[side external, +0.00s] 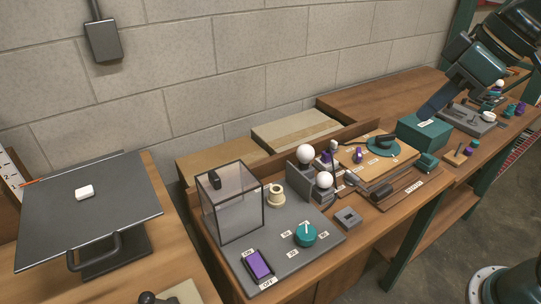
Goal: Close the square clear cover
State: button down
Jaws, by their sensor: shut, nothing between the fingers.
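The square clear cover (234,212) is a see-through box shape with thin dark edges at the back left of a grey panel (290,252). A small black piece (215,181) shows at its upper left. I cannot tell from this view how it is hinged. A purple ON/OFF rocker switch (258,264) sits in front of the cover, apart from it and uncovered. My gripper (428,114) is at the far right, shut and empty, pointing down at a teal box (424,132). It is far from the cover; whether it touches the teal box is unclear.
A teal knob (305,235) and a cream socket (275,195) share the panel. White bulbs (306,154) on a grey block and a wooden board (376,158) stand between the cover and my gripper. A tilted dark tray (88,211) is at left.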

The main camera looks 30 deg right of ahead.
jog(key=w+a+r+n+g+y, duration=0.1)
jog(key=w+a+r+n, duration=0.3)
jog(key=w+a, duration=0.45)
jog(key=n+g, duration=0.4)
jog(key=n, duration=0.6)
send_over(209, 189)
notch_tip(209, 189, down, 10)
jog(key=shift+a+f+n+y, duration=0.3)
jog(key=shift+a+f+y, duration=0.05)
jog(key=shift+y, duration=0.05)
jog(key=shift+s+a+f, duration=0.1)
jog(key=shift+a+f, duration=0.1)
jog(key=shift+d+f, duration=0.2)
jog(key=shift+f, duration=1.3)
jog(key=shift+d+f, duration=0.15)
jog(key=shift+f, duration=1.35)
jog(key=shift+d+f, duration=0.2)
jog(key=shift+f, duration=1.3)
